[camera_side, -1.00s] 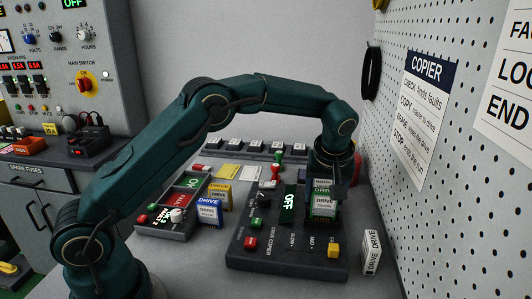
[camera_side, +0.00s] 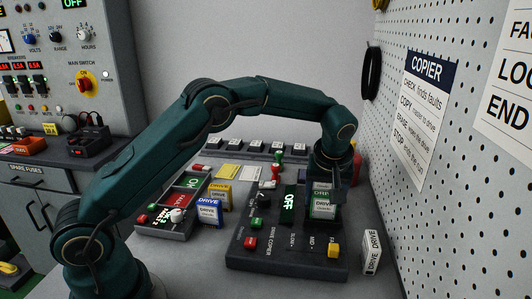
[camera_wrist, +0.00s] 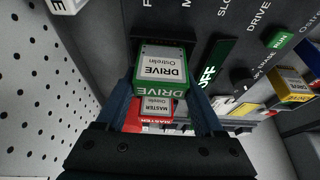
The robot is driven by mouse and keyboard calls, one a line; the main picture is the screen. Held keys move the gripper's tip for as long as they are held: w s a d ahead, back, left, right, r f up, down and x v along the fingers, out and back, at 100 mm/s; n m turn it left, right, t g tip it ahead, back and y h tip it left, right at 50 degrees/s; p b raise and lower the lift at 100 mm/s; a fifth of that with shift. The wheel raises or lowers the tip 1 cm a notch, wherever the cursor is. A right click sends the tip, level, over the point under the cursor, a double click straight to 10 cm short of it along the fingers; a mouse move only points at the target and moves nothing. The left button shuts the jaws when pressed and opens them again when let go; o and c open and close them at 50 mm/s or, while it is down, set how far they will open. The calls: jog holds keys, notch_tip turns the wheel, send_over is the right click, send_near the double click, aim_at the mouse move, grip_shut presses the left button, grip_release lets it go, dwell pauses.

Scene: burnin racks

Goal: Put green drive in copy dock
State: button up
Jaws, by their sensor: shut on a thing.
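The green drive (camera_wrist: 158,72), white-labelled, is between the fingers of my gripper (camera_wrist: 162,92), which is shut on it. In the side view the green drive (camera_side: 322,207) is upright at the copier's right part, below my gripper (camera_side: 325,188). A dark slot (camera_wrist: 150,42) shows at the drive's edge in the wrist view. Whether the drive is seated in the copy dock or just above it, I cannot tell. A red master drive (camera_wrist: 155,108) stands just beyond it, partly hidden by my gripper.
The copier (camera_side: 285,262) has an OFF display (camera_side: 288,205) and several buttons. A white drive (camera_side: 371,252) stands right of it, near the pegboard wall (camera_side: 450,200). Yellow (camera_side: 219,195) and blue (camera_side: 209,212) drives stand left, by a tester with a red FAIL area.

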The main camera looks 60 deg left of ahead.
jog(key=shift+f, duration=0.15)
jog(key=o, duration=1.4)
jog(key=shift+o, duration=0.2)
jog(key=shift+r, duration=3.5)
